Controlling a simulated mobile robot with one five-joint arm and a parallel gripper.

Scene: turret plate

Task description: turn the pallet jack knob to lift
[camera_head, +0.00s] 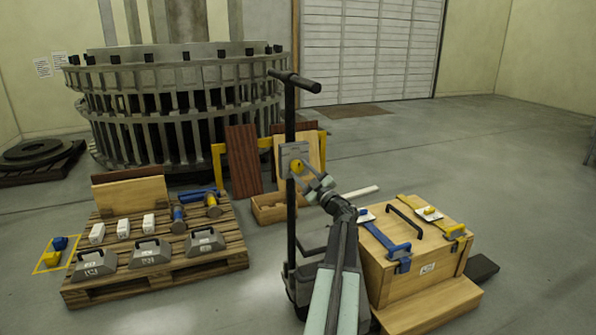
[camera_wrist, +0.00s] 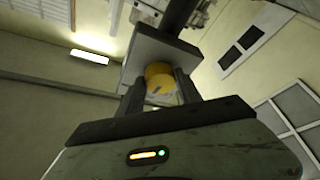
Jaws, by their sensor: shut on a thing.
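The pallet jack (camera_head: 290,130) stands upright in the middle of the head view, with a dark mast and a T-shaped handle on top. A grey control box is fixed to the mast, and the yellow knob (camera_head: 297,167) is on its face. In the wrist view the yellow knob (camera_wrist: 160,78) sits between the two dark fingers, with the grey box behind it. My gripper (camera_head: 306,177) reaches up to the box from the lower right. In the wrist view my gripper (camera_wrist: 160,92) is shut on the knob. A dark mark shows on the knob's face, but its setting is unclear.
A wooden crate (camera_head: 408,268) with blue and yellow clamps stands right of the jack. A wooden pallet (camera_head: 220,262) with grey weights, white blocks and tools lies left. A large ring structure (camera_head: 180,110) stands behind. Open floor (camera_head: 500,170) extends at right.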

